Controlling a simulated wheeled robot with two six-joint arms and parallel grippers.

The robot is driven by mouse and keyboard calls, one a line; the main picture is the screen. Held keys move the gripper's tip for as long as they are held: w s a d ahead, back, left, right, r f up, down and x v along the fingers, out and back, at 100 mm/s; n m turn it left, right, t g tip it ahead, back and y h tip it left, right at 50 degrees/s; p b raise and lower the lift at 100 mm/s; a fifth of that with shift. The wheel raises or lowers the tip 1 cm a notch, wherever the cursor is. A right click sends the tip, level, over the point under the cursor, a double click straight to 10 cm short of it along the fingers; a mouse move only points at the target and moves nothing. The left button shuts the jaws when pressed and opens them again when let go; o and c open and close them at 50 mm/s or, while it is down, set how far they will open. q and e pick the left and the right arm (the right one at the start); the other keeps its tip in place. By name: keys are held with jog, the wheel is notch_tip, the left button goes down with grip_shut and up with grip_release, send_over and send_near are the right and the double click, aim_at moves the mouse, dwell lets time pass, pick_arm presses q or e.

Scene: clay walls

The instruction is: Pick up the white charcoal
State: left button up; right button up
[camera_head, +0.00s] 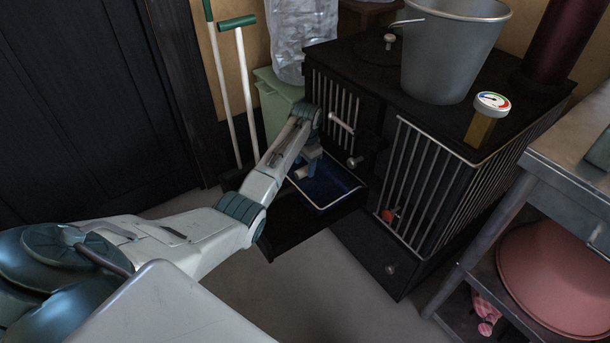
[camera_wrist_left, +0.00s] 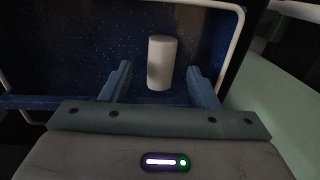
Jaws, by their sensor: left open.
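The white charcoal (camera_wrist_left: 162,58) is a short pale cylinder in the left wrist view, over the dark blue speckled floor of a tray (camera_wrist_left: 98,55) with a white rim. The tray also shows in the head view (camera_head: 330,189), in front of the black stove. My left gripper (camera_head: 309,173) reaches down over the tray. In the left wrist view its two blue-grey fingers (camera_wrist_left: 160,72) are open, one on each side of the charcoal's lower part, with gaps visible on both sides. My right gripper is not in view.
The black stove (camera_head: 360,75) with barred sides stands right behind the tray, a grey bucket (camera_head: 450,55) on top. A green bin (camera_head: 275,100) and leaning poles (camera_head: 222,80) are left of it. A metal table (camera_head: 575,140) is at right.

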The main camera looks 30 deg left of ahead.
pick_arm(q)
notch_tip(320, 180, down, 3)
jog(key=shift+a+r+b, duration=0.1)
jog(key=shift+r+b, duration=0.1)
jog(key=shift+b, duration=0.1)
jog(key=shift+r, duration=0.1)
jog(key=c, duration=1.1)
jog(key=shift+o, duration=0.2)
